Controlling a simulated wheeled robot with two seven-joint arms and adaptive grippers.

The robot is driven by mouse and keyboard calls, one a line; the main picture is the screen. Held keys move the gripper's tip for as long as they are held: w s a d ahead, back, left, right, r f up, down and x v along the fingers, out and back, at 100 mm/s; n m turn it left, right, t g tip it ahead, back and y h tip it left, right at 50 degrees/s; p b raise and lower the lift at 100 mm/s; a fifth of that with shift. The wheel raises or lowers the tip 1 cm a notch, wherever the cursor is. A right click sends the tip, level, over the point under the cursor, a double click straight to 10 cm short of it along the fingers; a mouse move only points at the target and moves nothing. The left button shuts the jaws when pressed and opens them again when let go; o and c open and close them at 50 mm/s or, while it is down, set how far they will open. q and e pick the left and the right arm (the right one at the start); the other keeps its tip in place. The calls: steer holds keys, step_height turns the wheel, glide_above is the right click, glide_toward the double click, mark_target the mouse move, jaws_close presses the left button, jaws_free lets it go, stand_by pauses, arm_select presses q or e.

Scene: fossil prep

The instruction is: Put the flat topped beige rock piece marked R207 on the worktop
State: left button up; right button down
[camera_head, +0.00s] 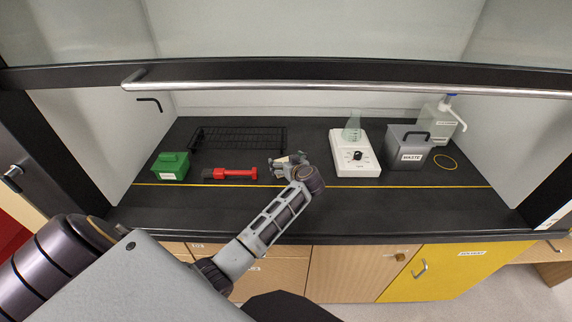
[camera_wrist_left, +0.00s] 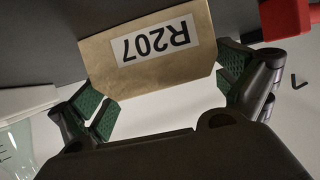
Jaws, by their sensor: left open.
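The beige rock piece (camera_wrist_left: 150,72) shows in the left wrist view, with a white label reading R207 upside down on its flat face. My left gripper (camera_wrist_left: 165,92) is open, with one green-padded finger at each side of the rock piece's near edge. I cannot tell whether the pads touch it. In the head view my left gripper (camera_head: 284,161) is low over the dark worktop (camera_head: 210,205), between the red tool and the hotplate. There the rock piece is mostly hidden by the gripper. Whether it rests on the worktop is unclear. My right gripper is not in view.
A red-handled tool (camera_head: 232,173), a green box (camera_head: 171,166) and a black wire rack (camera_head: 238,136) are left of the gripper. A white hotplate (camera_head: 355,157) with a flask (camera_head: 352,132), a grey waste bin (camera_head: 405,150) and a dispenser bottle (camera_head: 437,118) are right. The front worktop strip is clear.

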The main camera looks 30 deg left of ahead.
arm_select(q)
steer(key=v, duration=1.2)
steer(key=shift+s, duration=0.1)
steer(key=shift+a, duration=0.1)
